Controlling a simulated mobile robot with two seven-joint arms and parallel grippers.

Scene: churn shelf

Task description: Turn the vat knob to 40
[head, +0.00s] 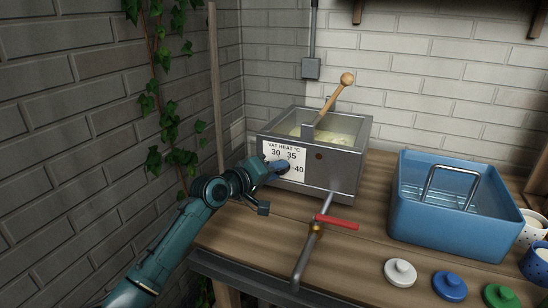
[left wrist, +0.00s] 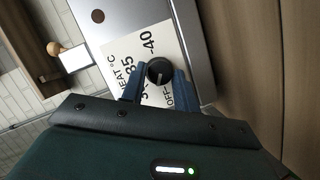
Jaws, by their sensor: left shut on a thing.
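The metal vat (head: 335,175) stands on the bench against the back wall. Its white dial plate (head: 271,152) reads VAT HEAT °C with marks 30, 35 and 40; OFF also shows in the left wrist view. The round black vat knob (left wrist: 159,71) sits among these marks. Which mark it points to is not clear. My left gripper (left wrist: 157,86) is shut on the knob, with a blue finger on each side. In the head view my left gripper (head: 279,167) covers the knob. My right gripper is out of view.
A pipe with a red valve handle (head: 338,222) runs from the vat's front. A wooden-handled tool (head: 334,96) stands in the vat. A blue tub (head: 450,220) is at right, with white (head: 400,272), blue (head: 450,286) and green (head: 500,297) lids before it.

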